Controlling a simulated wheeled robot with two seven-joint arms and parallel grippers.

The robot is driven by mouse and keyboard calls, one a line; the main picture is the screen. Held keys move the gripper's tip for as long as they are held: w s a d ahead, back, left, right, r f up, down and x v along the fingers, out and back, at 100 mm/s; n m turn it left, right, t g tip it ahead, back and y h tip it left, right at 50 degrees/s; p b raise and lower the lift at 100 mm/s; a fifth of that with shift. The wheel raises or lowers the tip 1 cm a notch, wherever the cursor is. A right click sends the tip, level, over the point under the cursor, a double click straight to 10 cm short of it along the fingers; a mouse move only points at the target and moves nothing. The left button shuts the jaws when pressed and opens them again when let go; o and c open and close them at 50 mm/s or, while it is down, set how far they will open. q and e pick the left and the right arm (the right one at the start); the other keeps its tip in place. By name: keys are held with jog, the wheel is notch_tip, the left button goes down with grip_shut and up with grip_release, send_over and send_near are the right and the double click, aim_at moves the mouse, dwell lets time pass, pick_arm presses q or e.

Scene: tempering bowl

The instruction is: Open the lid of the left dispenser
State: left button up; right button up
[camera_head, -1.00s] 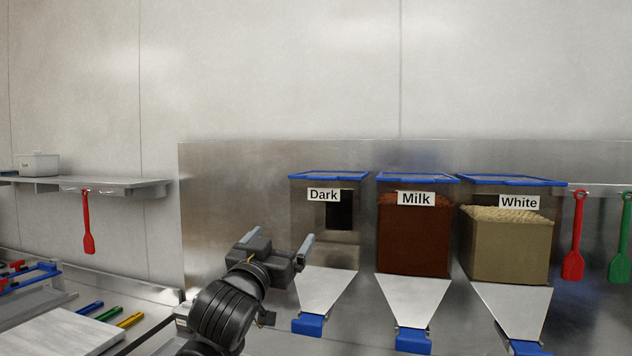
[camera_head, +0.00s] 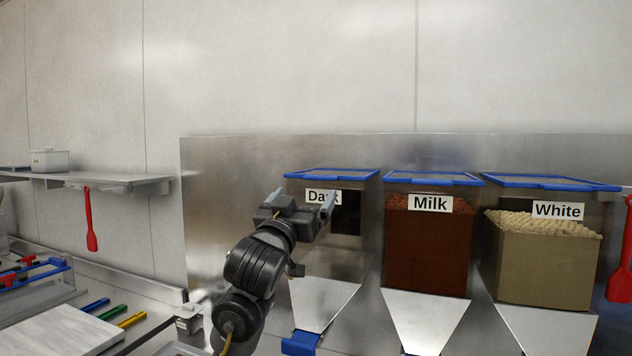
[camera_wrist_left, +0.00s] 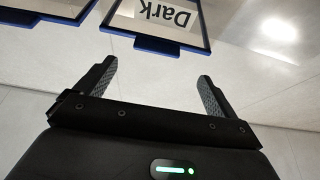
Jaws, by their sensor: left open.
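The left dispenser, labelled Dark, has a blue-rimmed lid (camera_head: 331,174) that lies shut on top, above the clear bin and steel chute (camera_head: 320,300). The bin looks mostly empty. My left gripper (camera_head: 305,200) is open and empty in front of the Dark label, covering part of it, below the lid's front edge. In the left wrist view, its two fingers (camera_wrist_left: 158,85) are spread apart, and the blue lid edge with its tab (camera_wrist_left: 157,45) lies ahead between them, apart from the fingertips. My right gripper is not in view.
The Milk dispenser (camera_head: 428,240) and White dispenser (camera_head: 540,260) stand to the right, with blue lids shut. A shelf (camera_head: 100,181) with a white tub (camera_head: 49,160) and a hanging red spatula (camera_head: 91,220) is at left. The wall above the lids is clear.

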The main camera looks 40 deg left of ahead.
aim_at(318, 179)
pick_arm(q)
jog(key=shift+h, duration=0.3)
jog(key=x, duration=0.3)
jog(key=p+x, duration=0.1)
jog(key=x, duration=0.2)
jog(key=shift+w+d+r+p, duration=0.1)
jog(key=shift+w+p, duration=0.2)
jog(key=shift+w, duration=0.35)
jog(key=c, duration=1.4)
jog(key=shift+r, duration=0.15)
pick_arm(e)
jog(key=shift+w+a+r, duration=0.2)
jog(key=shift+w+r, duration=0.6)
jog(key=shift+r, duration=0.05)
